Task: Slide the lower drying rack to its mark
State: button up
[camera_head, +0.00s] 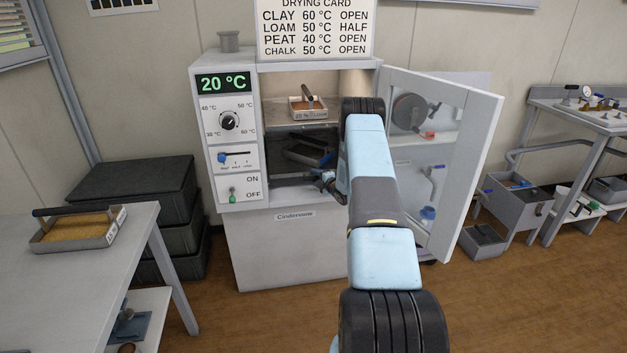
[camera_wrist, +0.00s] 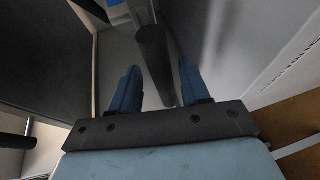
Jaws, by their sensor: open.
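The drying cabinet (camera_head: 216,140) stands open, its glazed door (camera_head: 474,160) swung out to the right. Inside, the lower drying rack (camera_head: 292,182) shows as a dark grey shape low in the opening. Its mark cannot be made out. My gripper (camera_head: 327,184) is at the lower right of the opening, partly hidden by my arm. In the wrist view, my gripper (camera_wrist: 158,66) has its two blue fingers apart. A dark round bar (camera_wrist: 155,50) lies between them, with gaps visible; I cannot tell whether it belongs to the rack.
A labelled soil tray (camera_head: 309,114) sits on the upper shelf. The open door stands close to the right of my arm. A table (camera_head: 120,240) with another soil tray (camera_head: 75,232) is at left. Black crates (camera_head: 150,180) stand beside the cabinet.

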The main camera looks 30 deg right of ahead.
jog(key=s+d+r, duration=0.1)
jog(key=s, duration=1.1)
jog(key=shift+s+r, duration=0.25)
jog(key=shift+r, duration=0.1)
